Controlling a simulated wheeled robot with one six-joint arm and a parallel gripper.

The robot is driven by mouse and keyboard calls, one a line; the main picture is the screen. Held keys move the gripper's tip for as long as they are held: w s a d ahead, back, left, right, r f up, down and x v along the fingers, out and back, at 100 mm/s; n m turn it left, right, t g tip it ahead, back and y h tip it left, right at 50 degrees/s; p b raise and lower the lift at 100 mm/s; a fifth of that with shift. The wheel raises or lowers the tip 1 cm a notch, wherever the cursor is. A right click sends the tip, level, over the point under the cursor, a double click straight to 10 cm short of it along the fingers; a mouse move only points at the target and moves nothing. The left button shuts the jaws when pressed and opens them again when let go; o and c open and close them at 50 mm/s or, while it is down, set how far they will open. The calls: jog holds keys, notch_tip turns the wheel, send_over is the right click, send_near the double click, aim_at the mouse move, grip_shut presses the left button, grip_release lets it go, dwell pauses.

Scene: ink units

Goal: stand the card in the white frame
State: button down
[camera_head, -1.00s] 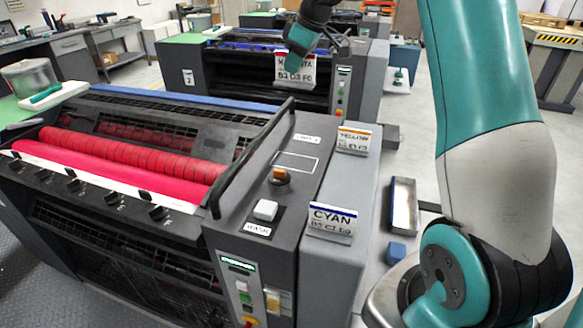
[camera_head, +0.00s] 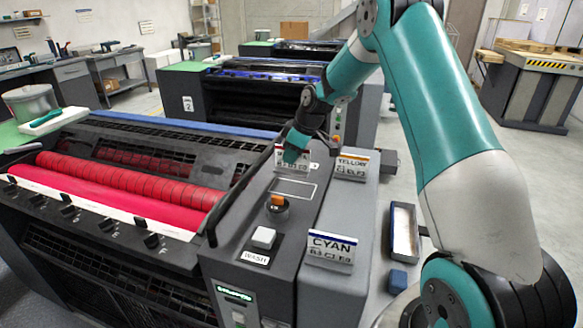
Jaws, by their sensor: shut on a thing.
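My gripper (camera_head: 293,153) is shut on a white card (camera_head: 291,166) with a red band, its lettering partly hidden by the fingers. The card is upright just behind the white frame (camera_head: 293,190), a white outline on the dark top of the near press unit. I cannot tell whether the card's lower edge touches the surface. The frame is empty inside.
An orange knob (camera_head: 278,202) and a white WASH button (camera_head: 264,237) are in front of the frame. A black rail (camera_head: 238,180) runs on its left.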

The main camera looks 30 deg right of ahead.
aim_at(293, 169)
jog(key=shift+f+p, duration=0.65)
jog(key=shift+f, duration=2.1)
jog(key=shift+f, duration=0.1)
jog(key=c, duration=1.2)
grip_release()
